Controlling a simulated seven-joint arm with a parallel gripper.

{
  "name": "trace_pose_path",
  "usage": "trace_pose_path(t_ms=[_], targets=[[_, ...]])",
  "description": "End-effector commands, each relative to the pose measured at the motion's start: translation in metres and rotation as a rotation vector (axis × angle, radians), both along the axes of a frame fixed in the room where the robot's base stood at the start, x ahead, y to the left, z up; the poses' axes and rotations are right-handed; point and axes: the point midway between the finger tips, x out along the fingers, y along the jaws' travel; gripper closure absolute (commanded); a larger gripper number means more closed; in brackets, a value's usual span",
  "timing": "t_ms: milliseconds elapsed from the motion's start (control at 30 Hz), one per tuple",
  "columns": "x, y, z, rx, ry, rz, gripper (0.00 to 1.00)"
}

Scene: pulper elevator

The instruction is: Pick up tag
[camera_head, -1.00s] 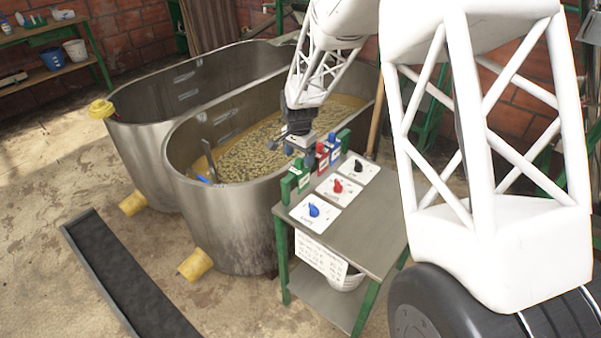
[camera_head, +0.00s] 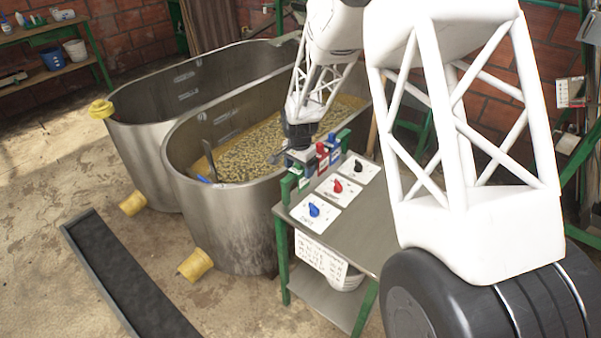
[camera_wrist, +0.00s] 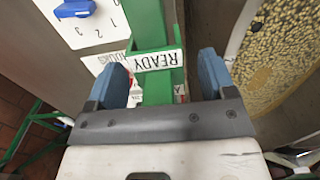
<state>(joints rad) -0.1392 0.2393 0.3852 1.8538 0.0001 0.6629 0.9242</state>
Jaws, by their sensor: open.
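A white label reading READY (camera_wrist: 157,60) shows upside down on a green upright piece in the wrist view. I cannot tell whether this piece is a loose tag or part of the rack. My gripper (camera_wrist: 163,82) is open, with one blue-grey finger on each side of the green piece and nothing clamped. In the head view my gripper (camera_head: 299,157) is low at the green rack (camera_head: 285,190) along the table's tank-side edge. A red tag-like piece (camera_head: 321,153) and a blue one (camera_head: 333,142) stand in the rack. My gripper partly hides the rack.
The small metal table (camera_head: 345,220) carries three dial plates with a blue knob (camera_head: 314,210), red knob (camera_head: 338,186) and black knob (camera_head: 358,166). A steel tank (camera_head: 235,215) of beans in liquid stands close on the left. A paper sign (camera_head: 320,260) hangs in front.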

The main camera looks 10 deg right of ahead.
Motion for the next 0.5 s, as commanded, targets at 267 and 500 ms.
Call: trace_pose_path(t_ms=[267, 500], targets=[[0.0, 0.0, 0.0, 0.0, 0.0, 0.0, 0.36], [-0.0001, 0.0001, 0.0, 0.0, 0.0, 0.0, 0.72]])
